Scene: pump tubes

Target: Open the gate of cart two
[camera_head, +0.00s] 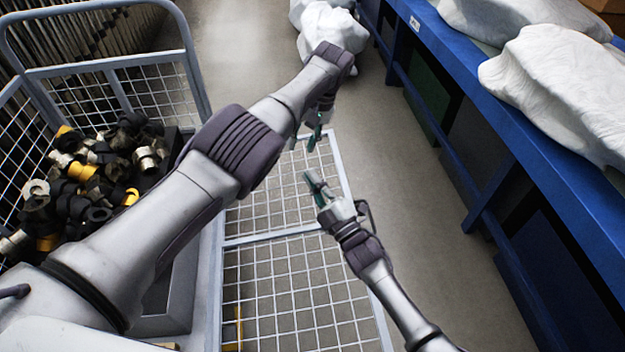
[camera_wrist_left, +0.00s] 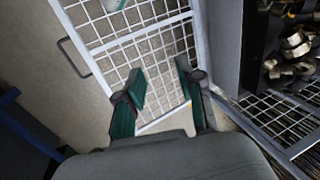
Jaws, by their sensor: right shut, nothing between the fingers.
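The cart's gate (camera_head: 285,285) is a light grey framed wire-mesh panel on the right side of the cart in the head view. In the left wrist view the gate (camera_wrist_left: 115,45) lies beyond my left gripper, with a bar handle (camera_wrist_left: 72,57) on its left edge. My left gripper (camera_head: 314,138) is over the far end of the gate; in the left wrist view its two green fingers (camera_wrist_left: 160,72) are apart with nothing between them. My right gripper (camera_head: 314,186) is shut and empty, over the gate's right edge near the handle. I cannot tell whether it touches. No cart number is visible.
The cart's wire frame (camera_head: 185,50) holds a dark bin of black, yellow and metal fittings (camera_head: 90,185). A blue workbench (camera_head: 500,120) with white wrapped bundles (camera_head: 560,90) runs along the right. More white bundles (camera_head: 330,28) lie at the back. Grey floor (camera_head: 430,230) is free between gate and bench.

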